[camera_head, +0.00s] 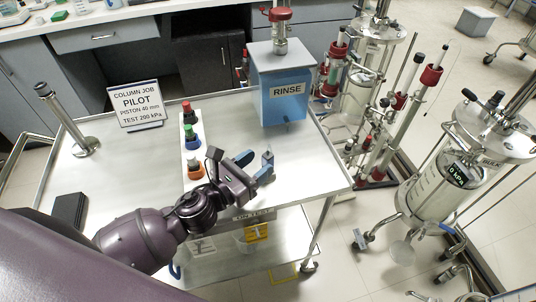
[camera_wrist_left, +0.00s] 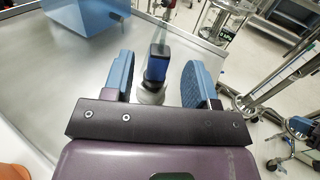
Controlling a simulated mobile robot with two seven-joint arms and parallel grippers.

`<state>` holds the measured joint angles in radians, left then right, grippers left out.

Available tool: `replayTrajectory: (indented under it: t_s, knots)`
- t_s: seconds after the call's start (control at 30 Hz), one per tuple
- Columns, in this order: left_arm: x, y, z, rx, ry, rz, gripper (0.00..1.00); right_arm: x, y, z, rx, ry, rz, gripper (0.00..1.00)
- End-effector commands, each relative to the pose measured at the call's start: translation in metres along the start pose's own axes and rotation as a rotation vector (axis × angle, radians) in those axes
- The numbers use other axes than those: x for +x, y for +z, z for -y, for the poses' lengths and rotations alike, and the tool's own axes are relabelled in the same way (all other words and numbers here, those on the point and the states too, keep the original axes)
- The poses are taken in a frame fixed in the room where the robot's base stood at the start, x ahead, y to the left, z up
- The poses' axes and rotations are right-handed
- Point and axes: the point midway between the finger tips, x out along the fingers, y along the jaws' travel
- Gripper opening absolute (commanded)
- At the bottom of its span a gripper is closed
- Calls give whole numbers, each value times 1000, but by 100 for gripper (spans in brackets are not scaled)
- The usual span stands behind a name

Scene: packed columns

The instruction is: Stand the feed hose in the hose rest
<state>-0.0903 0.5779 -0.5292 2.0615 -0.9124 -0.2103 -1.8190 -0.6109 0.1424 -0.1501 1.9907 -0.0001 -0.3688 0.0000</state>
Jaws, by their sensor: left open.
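My left gripper (camera_head: 258,163) is open near the front right of the steel cart top. I cannot tell whether this foot is the hose rest. The fitting shows small in the head view (camera_head: 267,156). My right gripper is out of view.
A blue RINSE tank (camera_head: 284,100) stands at the back right of the cart (camera_head: 232,132). A white rack with coloured-capped bottles (camera_head: 189,137) is left of my gripper. A PILOT sign (camera_head: 137,103) and tilted metal post (camera_head: 65,122) stand further left. Glass columns (camera_head: 440,190) stand beyond the right edge.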

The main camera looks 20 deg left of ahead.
Motion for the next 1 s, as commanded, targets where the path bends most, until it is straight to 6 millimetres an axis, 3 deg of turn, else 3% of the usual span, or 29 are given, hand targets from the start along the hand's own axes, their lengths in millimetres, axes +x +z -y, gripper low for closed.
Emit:
replayTrajectory:
  t_s: [0.2, 0.4, 1.0]
  knots:
    - [-33, -2, 0, -2, 1, -2, 52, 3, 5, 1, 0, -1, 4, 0]
    - [-48, -1, 0, -2, 1, 0, 52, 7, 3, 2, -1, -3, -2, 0]
    - [-51, 0, 0, -1, 0, 1, 52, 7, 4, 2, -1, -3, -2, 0]
